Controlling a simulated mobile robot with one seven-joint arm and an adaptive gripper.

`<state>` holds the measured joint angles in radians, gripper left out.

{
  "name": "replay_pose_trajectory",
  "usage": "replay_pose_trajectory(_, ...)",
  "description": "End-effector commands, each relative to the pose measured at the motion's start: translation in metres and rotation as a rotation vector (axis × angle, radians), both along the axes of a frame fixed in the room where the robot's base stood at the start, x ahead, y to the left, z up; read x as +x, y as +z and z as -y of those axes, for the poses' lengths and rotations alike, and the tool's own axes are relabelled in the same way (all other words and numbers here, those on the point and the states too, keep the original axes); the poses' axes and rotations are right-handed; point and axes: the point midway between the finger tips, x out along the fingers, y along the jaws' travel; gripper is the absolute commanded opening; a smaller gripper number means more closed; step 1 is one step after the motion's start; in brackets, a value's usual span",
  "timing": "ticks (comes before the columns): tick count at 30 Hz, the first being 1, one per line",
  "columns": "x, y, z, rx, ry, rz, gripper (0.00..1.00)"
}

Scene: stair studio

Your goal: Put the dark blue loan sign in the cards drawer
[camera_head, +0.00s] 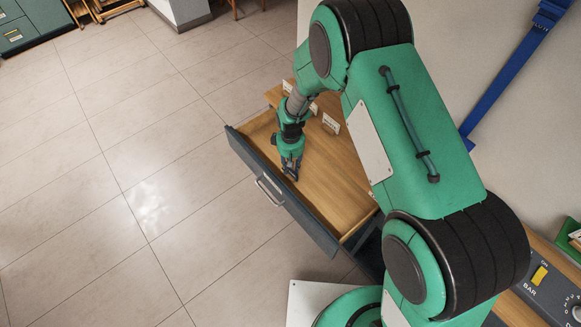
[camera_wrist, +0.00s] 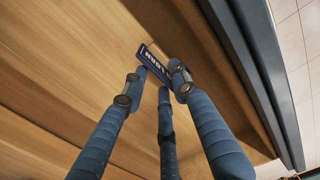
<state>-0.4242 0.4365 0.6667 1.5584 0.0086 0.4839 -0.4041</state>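The dark blue loan sign (camera_wrist: 157,62), with pale lettering partly readable, is at my fingertips in the wrist view. My gripper (camera_head: 291,171) reaches down into the open drawer (camera_head: 327,192), which has a wooden inside and a dark front with a metal handle. In the wrist view my gripper (camera_wrist: 160,78) has its fingers drawn close around the sign and looks shut on it. The fingertips hide part of the sign. The sign is over or on the wooden drawer bottom; whether it touches is not clear. In the head view the sign is a small dark patch.
A dark control panel (camera_head: 553,284) with a yellow switch is at the lower right. The tiled floor (camera_head: 140,150) left of the drawer is clear.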

Motion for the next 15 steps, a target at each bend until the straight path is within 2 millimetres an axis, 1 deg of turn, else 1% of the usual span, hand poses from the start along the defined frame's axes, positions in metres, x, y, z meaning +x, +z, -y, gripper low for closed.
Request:
replay_pose_trajectory(1, 0.001, 0.009, 0.0, 0.001, 0.0, 0.002, 0.28)
replay_pose_trajectory(15, 0.002, 0.084, 0.0, 0.001, 0.0, 0.004, 0.28)
